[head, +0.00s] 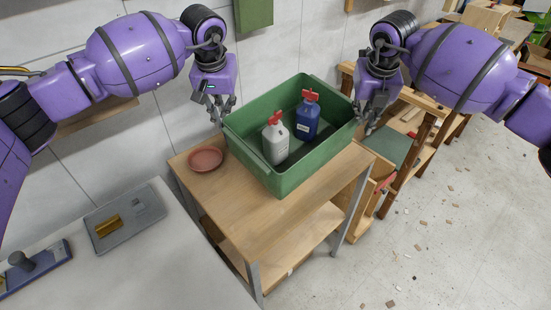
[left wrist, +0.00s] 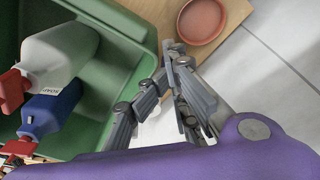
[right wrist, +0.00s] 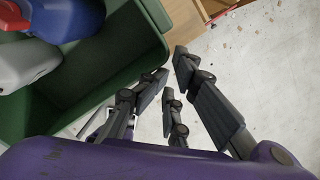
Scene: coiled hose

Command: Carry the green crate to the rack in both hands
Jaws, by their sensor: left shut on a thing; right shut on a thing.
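The green crate (head: 277,181) is upright over the top of a small wooden stand (head: 225,192) with a lower shelf. I cannot tell whether its base touches the top. Inside the crate are a white bottle (head: 275,142) and a blue bottle (head: 307,117), both with red caps. My left gripper (head: 221,110) is shut on the crate's left end; its fingers show at the rim in the left wrist view (left wrist: 163,72). My right gripper (head: 366,121) is shut on the crate's right end and also shows in the right wrist view (right wrist: 168,66).
A reddish round dish (head: 205,158) sits on the stand beside the crate's left end. A pale table (head: 165,265) with a grey tray (head: 120,232) is at lower left. A wooden bench (head: 420,125) stands to the right. Debris dots the open floor (head: 430,240).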

